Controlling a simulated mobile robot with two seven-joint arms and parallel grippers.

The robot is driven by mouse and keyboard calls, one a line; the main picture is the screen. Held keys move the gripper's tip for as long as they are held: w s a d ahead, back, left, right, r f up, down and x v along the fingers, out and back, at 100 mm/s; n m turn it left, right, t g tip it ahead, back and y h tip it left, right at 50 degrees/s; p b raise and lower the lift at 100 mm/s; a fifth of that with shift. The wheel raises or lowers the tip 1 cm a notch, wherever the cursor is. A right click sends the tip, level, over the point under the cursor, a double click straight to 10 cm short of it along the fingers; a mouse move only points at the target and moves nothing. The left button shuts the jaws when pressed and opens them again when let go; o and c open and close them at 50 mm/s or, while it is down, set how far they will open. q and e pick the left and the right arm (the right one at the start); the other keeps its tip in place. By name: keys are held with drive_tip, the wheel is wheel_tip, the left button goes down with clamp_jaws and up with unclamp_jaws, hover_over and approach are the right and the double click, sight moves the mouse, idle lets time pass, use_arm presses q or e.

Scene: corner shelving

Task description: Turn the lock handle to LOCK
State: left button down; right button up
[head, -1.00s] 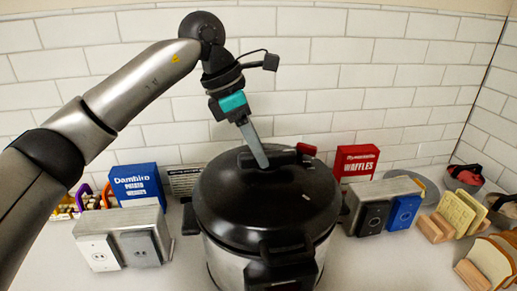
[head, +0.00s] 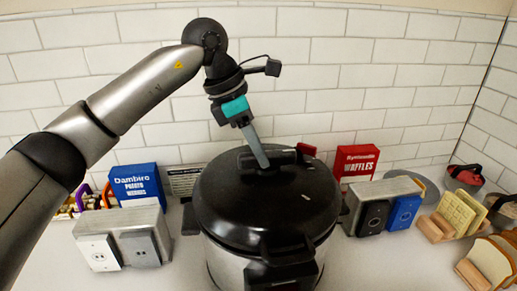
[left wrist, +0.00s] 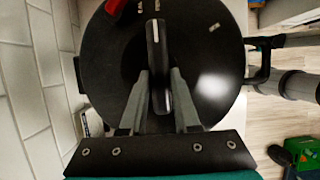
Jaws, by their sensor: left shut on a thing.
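A large steel pressure cooker (head: 225,258) with a round black lid (head: 235,205) stands on the counter. A dark bar-shaped handle (head: 284,157) lies across the top of the lid; it also shows in the left wrist view (left wrist: 155,45). A red part (left wrist: 117,8) lies near the far end of the handle in the left wrist view. My left gripper (head: 262,160) comes down from above and is shut on the handle, one finger on each side of it. The fingers partly hide it. No LOCK lettering can be read. My right gripper is not in view.
A blue potato box (head: 138,180) and grey outlet boxes (head: 125,240) stand left of the cooker. A red waffles box (head: 357,162), a metal block with switches (head: 385,200) and wooden racks (head: 470,275) stand right. A white tiled wall is close behind.

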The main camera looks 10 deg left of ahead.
use_arm(q)
drive_tip(key=shift+m, duration=0.3)
drive_tip(key=shift+w+r+m+g+p, duration=0.15)
drive_tip(key=shift+m+g+p, duration=0.35)
drive_tip(key=shift+m+p, duration=0.35)
drive_tip(key=m+p, duration=0.1)
drive_tip(key=m, duration=0.1)
drive_tip(key=m+g+p, duration=0.1)
drive_tip(key=shift+w+m, duration=0.3)
drive_tip(key=shift+m, duration=0.05)
drive_tip(key=m, duration=0.1)
drive_tip(key=m+g+p, duration=0.1)
drive_tip(key=m, duration=0.1)
drive_tip(key=shift+w+g, duration=0.25)
drive_tip(key=shift+g, duration=0.05)
drive_tip(key=shift+w+d+m+g+y+p, duration=0.15)
drive_tip(key=shift+m+g+y+p, duration=0.2)
drive_tip(key=shift+m+p, duration=0.8)
drive_tip(key=shift+m+b, duration=0.35)
drive_tip(key=shift+m, duration=0.1)
drive_tip(key=c, duration=0.6)
unclamp_jaws()
drive_tip(key=shift+c, duration=0.2)
